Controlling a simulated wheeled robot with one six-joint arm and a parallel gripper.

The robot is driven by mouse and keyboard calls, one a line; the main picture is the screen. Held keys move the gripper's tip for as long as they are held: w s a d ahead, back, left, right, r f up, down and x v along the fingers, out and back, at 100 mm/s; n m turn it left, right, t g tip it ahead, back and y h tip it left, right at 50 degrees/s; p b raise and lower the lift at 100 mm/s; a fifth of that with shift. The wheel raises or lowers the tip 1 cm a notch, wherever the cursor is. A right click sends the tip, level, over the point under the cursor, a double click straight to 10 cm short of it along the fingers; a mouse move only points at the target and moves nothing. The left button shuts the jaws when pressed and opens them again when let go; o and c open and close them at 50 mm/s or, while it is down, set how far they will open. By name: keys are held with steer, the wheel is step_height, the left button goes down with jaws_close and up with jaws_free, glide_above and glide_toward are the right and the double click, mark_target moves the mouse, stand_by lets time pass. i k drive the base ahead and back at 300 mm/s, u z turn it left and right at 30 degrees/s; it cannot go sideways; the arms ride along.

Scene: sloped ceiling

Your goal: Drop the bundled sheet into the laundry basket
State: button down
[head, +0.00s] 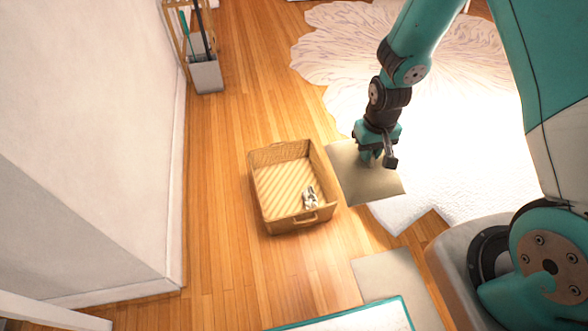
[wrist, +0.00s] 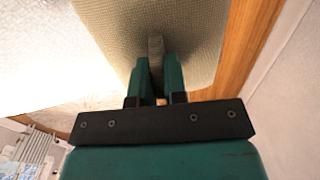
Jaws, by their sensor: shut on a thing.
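A beige, square, pad-like thing (head: 365,185), which I take to be the bundled sheet, is under my gripper (head: 377,160). In the wrist view the sheet (wrist: 105,25) has a woven surface and rounded corners. My gripper (wrist: 155,75) is shut on a narrow upright greyish part of it, between the teal fingers. The tan wicker laundry basket (head: 265,200) stands on the floor just left of the sheet, open at the top. My gripper is right of the basket, not over it. How high the sheet is above the floor is hard to tell.
A small grey-and-white item (head: 310,198) lies in the basket. A pale rug (head: 440,110) covers the floor at the right. A grey bin (head: 206,76) with long-handled tools stands by the wall. A flat beige piece (head: 390,274) lies nearer me. Wood floor left of the basket is clear.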

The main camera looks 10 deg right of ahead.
mark_target(288, 193)
steer(key=i, duration=0.55)
steer(key=k, duration=0.55)
steer(key=u, duration=0.8)
steer(key=i, duration=1.15)
steer(key=z, duration=0.75)
